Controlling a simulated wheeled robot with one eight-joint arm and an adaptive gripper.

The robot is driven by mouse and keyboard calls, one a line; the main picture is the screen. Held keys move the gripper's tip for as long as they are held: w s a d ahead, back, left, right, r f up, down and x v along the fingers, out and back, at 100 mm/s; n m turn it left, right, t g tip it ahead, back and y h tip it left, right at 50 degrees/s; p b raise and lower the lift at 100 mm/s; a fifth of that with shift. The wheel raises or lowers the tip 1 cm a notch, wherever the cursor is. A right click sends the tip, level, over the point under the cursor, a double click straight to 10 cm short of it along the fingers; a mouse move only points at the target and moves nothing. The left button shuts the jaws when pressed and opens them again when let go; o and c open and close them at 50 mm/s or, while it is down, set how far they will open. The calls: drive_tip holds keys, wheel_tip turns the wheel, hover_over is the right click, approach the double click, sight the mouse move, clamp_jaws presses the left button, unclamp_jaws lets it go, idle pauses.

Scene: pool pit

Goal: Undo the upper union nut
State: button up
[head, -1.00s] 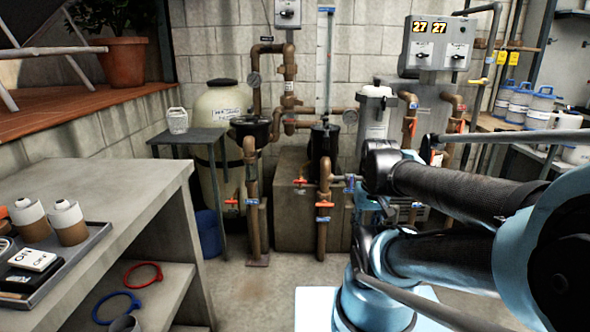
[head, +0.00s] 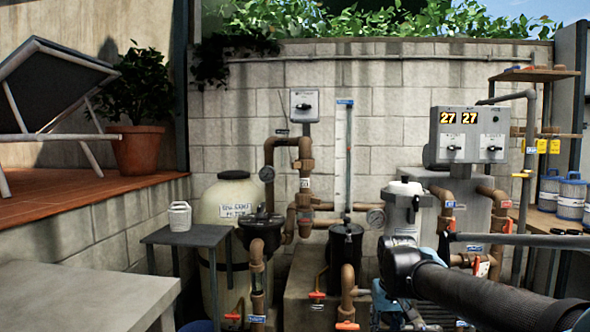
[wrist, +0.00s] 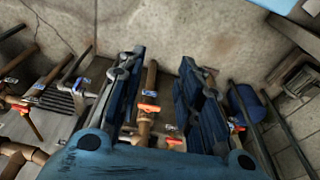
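A brown vertical pipe (head: 304,150) runs down the block wall below a small switch box in the head view. It carries thicker fittings, one at its elbow joint (head: 305,165) and one lower down (head: 304,201). I cannot tell for sure which of these is the upper union nut. My gripper (wrist: 158,68) shows in the wrist view with its two dark blue fingers spread wide and nothing between them. It points down toward the floor and brown pipes with orange handles, which lie beyond the fingers.
A cream tank (head: 225,205), black pump pots (head: 345,250) and a white filter housing (head: 404,215) stand around the pipes. A grey control box (head: 468,135) reads 27 27. A small table (head: 185,236) and a concrete bench (head: 90,295) are at left.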

drive_tip(key=w+a+r+m+t+h, duration=0.2)
drive_tip(key=w+a+r+h, duration=0.15)
drive_tip(key=w+r, duration=0.95)
drive_tip(key=w+a+r+m+t+h, duration=0.15)
drive_tip(key=w+a+r, duration=0.25)
drive_tip(key=w+r, duration=0.85)
drive_tip(key=m+t+h, duration=0.1)
drive_tip(key=m+t, duration=0.1)
drive_tip(key=t, duration=0.4)
approach(294, 163)
drive_tip(key=x, duration=1.1)
drive_tip(key=shift+w+a, duration=0.15)
drive_tip(key=shift+w, duration=0.35)
drive_tip(key=shift+c, duration=0.6)
drive_tip(key=shift+r, duration=0.1)
clamp_jaws()
